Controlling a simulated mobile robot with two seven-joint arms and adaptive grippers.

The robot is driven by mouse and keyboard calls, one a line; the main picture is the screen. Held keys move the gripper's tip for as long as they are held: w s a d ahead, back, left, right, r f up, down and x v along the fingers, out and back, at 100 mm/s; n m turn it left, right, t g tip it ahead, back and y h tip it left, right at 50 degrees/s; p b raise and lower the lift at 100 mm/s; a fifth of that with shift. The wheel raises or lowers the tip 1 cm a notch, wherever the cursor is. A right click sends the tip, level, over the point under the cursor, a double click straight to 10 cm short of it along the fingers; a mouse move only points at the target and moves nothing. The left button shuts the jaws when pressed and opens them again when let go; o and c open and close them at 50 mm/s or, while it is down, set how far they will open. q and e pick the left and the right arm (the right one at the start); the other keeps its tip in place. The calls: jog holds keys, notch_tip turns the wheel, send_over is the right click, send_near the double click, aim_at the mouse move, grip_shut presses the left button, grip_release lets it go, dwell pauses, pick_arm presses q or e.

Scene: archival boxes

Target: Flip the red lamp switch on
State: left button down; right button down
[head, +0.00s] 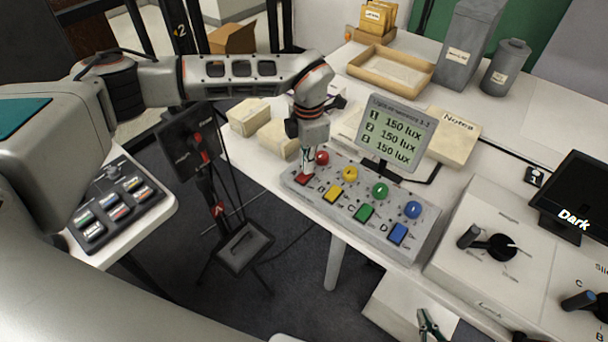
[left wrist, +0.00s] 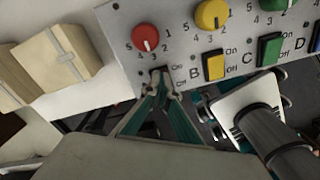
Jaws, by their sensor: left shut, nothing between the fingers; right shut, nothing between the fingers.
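The grey lamp panel (head: 426,222) lies on the white table with red, yellow, green and blue knobs and matching switches. The red switch (head: 303,180) shows in the head view just below the fingertips of my left gripper (head: 307,172). The red knob (head: 322,158) is beside them; it also shows in the left wrist view (left wrist: 145,37). There, my left gripper (left wrist: 161,80) is shut and empty, its tips over the red switch's spot below that knob, hiding the switch. Contact and switch position cannot be told. My right gripper (head: 429,322) is shut and empty at the bottom.
A display (head: 396,130) behind the panel reads 150 lux on three lines. Cream boxes (head: 248,116) stand left of the panel, and a Notes box (head: 453,137) behind it. A white unit with a black dial (head: 501,247) stands to the right. The yellow switch (head: 333,193) is close by.

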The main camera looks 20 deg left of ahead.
pick_arm(q)
jog(key=shift+f, duration=0.35)
dwell(0.3)
jog(key=shift+r+p, duration=1.4)
jog(key=shift+r, duration=0.7)
jog(key=shift+r+p, duration=1)
jog(key=shift+r, duration=0.45)
